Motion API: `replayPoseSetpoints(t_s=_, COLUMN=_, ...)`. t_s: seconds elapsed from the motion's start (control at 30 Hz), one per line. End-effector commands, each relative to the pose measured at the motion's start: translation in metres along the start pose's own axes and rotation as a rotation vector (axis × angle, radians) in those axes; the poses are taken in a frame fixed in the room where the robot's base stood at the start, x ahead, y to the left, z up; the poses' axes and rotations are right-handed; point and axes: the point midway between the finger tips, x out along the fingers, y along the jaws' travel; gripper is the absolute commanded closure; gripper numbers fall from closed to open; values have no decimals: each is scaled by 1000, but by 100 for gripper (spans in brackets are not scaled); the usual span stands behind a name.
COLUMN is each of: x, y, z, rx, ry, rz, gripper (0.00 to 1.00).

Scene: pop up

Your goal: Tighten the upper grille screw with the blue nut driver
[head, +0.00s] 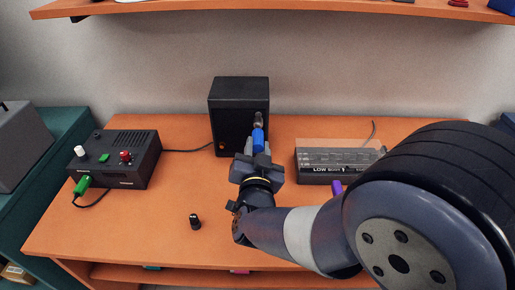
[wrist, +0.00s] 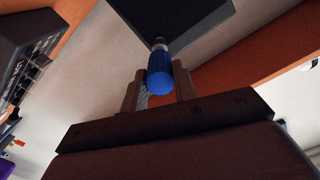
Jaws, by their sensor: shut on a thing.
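The blue nut driver (head: 258,139) is held in my gripper (head: 257,157), with its metal shaft pointing away toward the black speaker box (head: 226,106). In the wrist view the driver's blue handle (wrist: 160,79) sits between the two fingers of my gripper (wrist: 160,90), which are shut on it. The speaker box also shows in the wrist view (wrist: 190,20), beyond the driver tip. I cannot tell whether the tip touches the box. The grille screws are not discernible; the driver and gripper cover part of the box's front.
A black control box (head: 116,157) with knobs and a green plug (head: 84,183) stands at left. A grey-black device (head: 325,162) stands at right. A small black knob (head: 195,221) lies near the front of the orange bench (head: 140,225). A shelf (head: 300,10) hangs above.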

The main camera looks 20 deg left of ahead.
Motion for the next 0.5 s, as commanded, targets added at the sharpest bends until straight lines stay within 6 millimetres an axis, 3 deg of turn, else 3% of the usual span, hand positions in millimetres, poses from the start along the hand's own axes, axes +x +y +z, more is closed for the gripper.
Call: replayPoseSetpoints(t_s=0.5, x=13, y=0, z=0, rx=1, ry=2, rz=0, gripper=96)
